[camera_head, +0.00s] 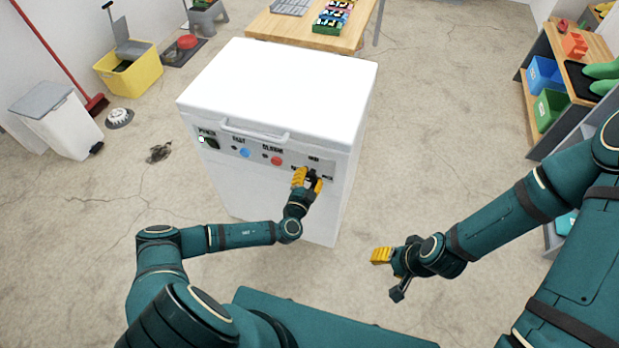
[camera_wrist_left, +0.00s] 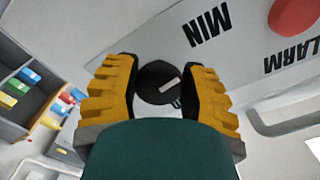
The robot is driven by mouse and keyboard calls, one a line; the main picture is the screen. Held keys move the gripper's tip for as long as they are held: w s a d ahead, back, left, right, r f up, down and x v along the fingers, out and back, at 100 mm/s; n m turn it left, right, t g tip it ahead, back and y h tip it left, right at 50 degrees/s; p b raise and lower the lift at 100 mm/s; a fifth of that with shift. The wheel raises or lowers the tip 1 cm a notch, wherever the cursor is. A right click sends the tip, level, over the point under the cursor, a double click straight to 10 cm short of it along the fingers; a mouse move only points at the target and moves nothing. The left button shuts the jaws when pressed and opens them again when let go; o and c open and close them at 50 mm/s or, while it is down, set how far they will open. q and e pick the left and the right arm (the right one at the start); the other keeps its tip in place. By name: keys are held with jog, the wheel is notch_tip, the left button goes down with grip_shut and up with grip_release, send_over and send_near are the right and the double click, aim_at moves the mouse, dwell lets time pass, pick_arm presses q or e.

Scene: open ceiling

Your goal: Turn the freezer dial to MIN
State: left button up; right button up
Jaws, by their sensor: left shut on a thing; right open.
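The white chest freezer (camera_head: 280,85) stands in front of me with its lid closed. Its dial is at the right end of the grey front panel, mostly hidden by my left gripper in the head view. In the left wrist view the round black dial (camera_wrist_left: 160,84) with a light pointer mark sits between the fingers, below the word MIN (camera_wrist_left: 208,25). My left gripper (camera_head: 307,180) is shut on the dial; its yellow fingers (camera_wrist_left: 158,95) flank it on both sides. My right gripper (camera_head: 386,268) is open and empty, low to the right of the freezer.
The panel also carries a red alarm button (camera_head: 277,160), a blue button (camera_head: 244,153) and a power switch (camera_head: 207,141). A handle (camera_head: 255,133) juts out above them. A wooden table (camera_head: 310,30) stands behind and shelves (camera_head: 560,75) stand at right. Floor right of the freezer is clear.

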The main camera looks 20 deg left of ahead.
dwell(0.3)
pick_arm(q)
jog(key=o, duration=1.2)
jog(key=s, duration=1.2)
jog(key=shift+a, duration=0.2)
